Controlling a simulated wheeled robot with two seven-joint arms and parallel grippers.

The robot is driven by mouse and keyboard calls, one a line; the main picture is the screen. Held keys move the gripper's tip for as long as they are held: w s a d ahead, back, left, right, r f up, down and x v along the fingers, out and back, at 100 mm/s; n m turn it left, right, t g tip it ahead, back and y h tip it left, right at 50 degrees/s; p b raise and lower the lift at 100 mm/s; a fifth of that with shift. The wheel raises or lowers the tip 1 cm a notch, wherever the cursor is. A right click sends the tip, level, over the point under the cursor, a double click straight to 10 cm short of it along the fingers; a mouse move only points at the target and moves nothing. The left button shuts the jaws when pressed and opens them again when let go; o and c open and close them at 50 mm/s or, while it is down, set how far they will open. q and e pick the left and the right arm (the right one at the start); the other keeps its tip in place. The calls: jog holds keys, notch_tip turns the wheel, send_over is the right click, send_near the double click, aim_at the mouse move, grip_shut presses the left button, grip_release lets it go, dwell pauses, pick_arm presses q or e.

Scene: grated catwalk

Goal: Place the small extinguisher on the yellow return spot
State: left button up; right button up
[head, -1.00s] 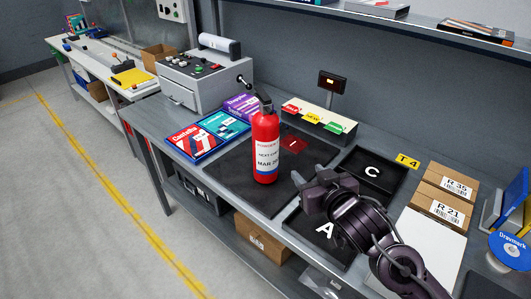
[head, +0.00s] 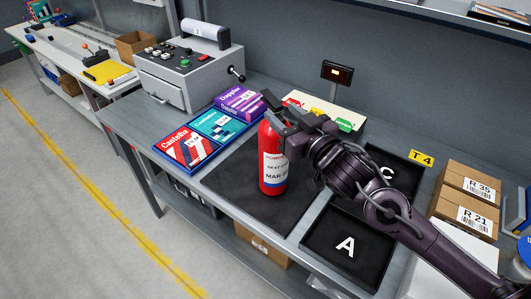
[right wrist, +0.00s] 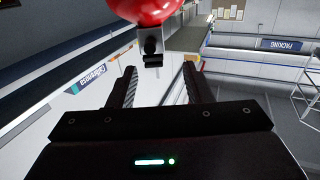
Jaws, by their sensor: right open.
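The small extinguisher (head: 273,168) is red with a white label and stands upright on a dark mat (head: 238,178) on the workbench. My right gripper (head: 278,112) is at its top, open, and hides most of its head. In the right wrist view, the extinguisher's red body (right wrist: 145,8) is at the top edge and its black valve (right wrist: 151,46) lies ahead of the two spread fingers (right wrist: 160,78). I cannot tell whether a finger touches it. A flat yellow item (head: 107,72) lies on the far left bench; I cannot tell if it is the return spot. My left gripper is not in view.
Boxes (head: 188,148) and a grey control unit (head: 188,75) stand left of the mat. Black trays marked A (head: 345,246) and C lie to the right, near cardboard boxes (head: 470,185). The mat's front is clear.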

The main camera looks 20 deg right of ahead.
aim_at(277, 103)
jog(key=shift+w+r, duration=0.15)
jog(key=shift+w, duration=0.2)
jog(key=shift+w+a+r+p, duration=0.15)
jog(key=shift+w+p, duration=0.35)
jog(key=shift+w+r, duration=0.1)
jog(key=shift+w, duration=0.25)
jog(key=p+x, duration=0.2)
jog(key=x, duration=0.2)
jog(key=shift+w, duration=0.3)
jog(key=shift+w+f, duration=0.1)
jog(key=shift+f, duration=0.15)
grip_shut()
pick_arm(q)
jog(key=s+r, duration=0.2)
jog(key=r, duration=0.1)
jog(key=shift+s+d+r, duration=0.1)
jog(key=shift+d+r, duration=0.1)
